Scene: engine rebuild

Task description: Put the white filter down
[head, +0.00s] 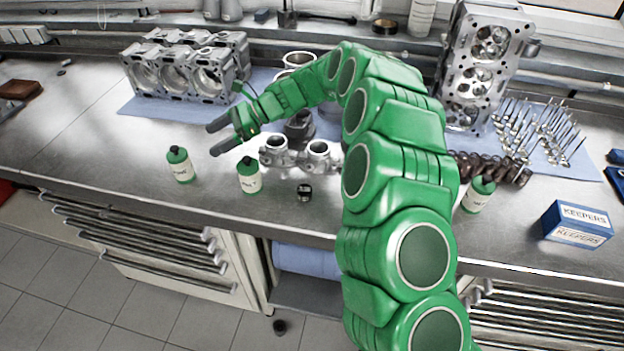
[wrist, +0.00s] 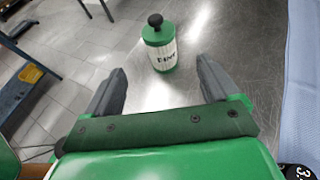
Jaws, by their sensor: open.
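My gripper (head: 217,137) is open and empty, with its two dark fingers pointing left above the bench. No filter is held between the fingers. A white ribbed cylinder (head: 420,17), which may be the white filter, stands on the back ledge in the head view; I cannot tell for sure. In the wrist view a green and white bottle (wrist: 160,45) with a black knob stands upright beyond the fingertips, apart from them. It looks like the leftmost bottle (head: 180,165) in the head view.
Another green and white bottle (head: 249,176) stands before a metal manifold (head: 318,152). A small dark cylinder (head: 304,191) sits near the front edge. An engine block (head: 190,70) is behind my gripper. A blue keepers box (head: 578,222) is at right.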

